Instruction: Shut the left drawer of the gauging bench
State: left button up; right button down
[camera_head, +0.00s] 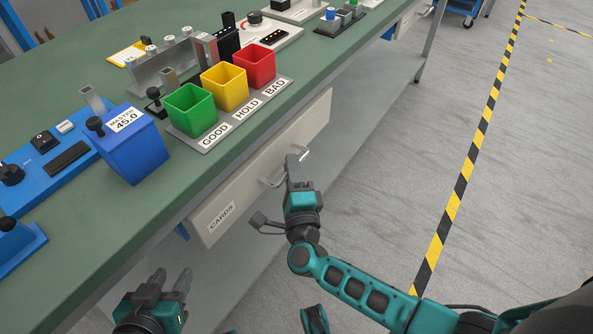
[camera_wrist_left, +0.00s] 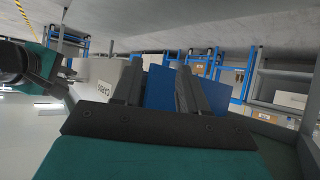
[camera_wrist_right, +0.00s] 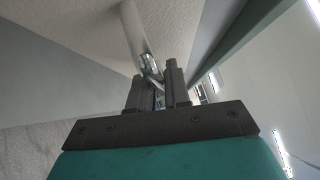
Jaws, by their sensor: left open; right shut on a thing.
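The drawer with a pale front (camera_head: 240,182) labelled CARDS is under the front edge of the gauging bench (camera_head: 165,200). How far it stands out is hard to tell. Its bar handle (camera_head: 268,182) also shows in the right wrist view (camera_wrist_right: 137,38). My right gripper (camera_head: 297,160) is shut on the handle, at its right part. My left gripper (camera_head: 172,282) is open and empty, low in front of the bench, to the left of the drawer. In the left wrist view the labelled drawer front (camera_wrist_left: 122,85) shows beyond the fingers.
Green, yellow and red bins (camera_head: 225,88) stand on the bench top above the drawer. A blue MASTER block (camera_head: 130,150) stands left of them. The grey floor (camera_head: 400,190) right of the bench is clear, with a yellow-black stripe (camera_head: 465,180).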

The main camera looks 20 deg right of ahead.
aim_at(279, 158)
jog(key=shift+w+a+f+b, duration=0.1)
jog(key=shift+w+a+b, duration=0.15)
jog(key=shift+w+a, duration=0.3)
jog(key=shift+w+a+b, duration=0.2)
jog(key=shift+w+a, duration=0.1)
jog(key=shift+w, duration=0.35)
pick_arm(q)
jog(key=shift+w+d, duration=0.15)
jog(key=shift+d, duration=0.15)
pick_arm(e)
jog(key=shift+w+a+r, duration=0.1)
jog(key=shift+a+r, duration=0.05)
jog(key=shift+r, duration=0.1)
jog(key=c, duration=1.2)
grip_release()
jog(key=shift+f, duration=0.1)
pick_arm(q)
jog(key=shift+f, duration=0.15)
jog(key=shift+f, duration=0.1)
pick_arm(e)
jog(key=shift+f, duration=0.1)
